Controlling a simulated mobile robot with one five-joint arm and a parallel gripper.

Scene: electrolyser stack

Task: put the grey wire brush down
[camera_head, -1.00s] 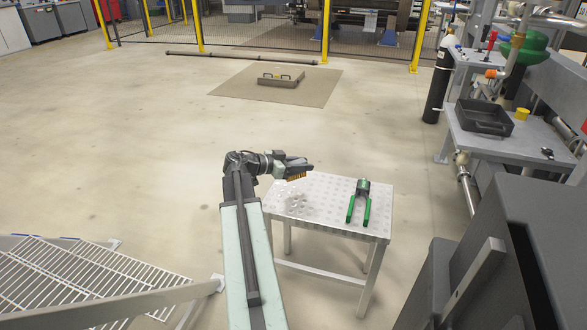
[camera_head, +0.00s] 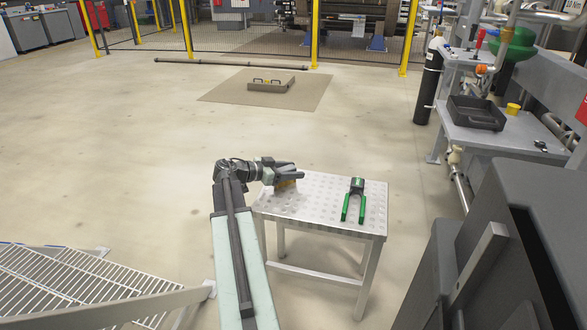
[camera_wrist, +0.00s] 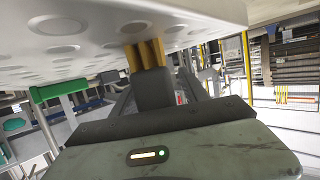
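The grey wire brush (camera_wrist: 153,88) is between the fingers of my gripper (camera_head: 298,172), which is shut on it. Its yellow-brown bristles (camera_head: 285,184) point down at the left end of the small metal table (camera_head: 319,211). In the wrist view, which is turned over, the bristles (camera_wrist: 146,52) reach up to the tabletop (camera_wrist: 75,42). I cannot tell for sure whether they press on it. The rest of the brush is largely hidden by my gripper and arm.
A green-handled tool (camera_head: 346,208) lies on the right part of the table. The tabletop between it and the brush is clear. A dark cabinet (camera_head: 540,240) stands at the right, a bench with a black tray (camera_head: 476,115) behind it. A white wire rack (camera_head: 60,285) is at lower left.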

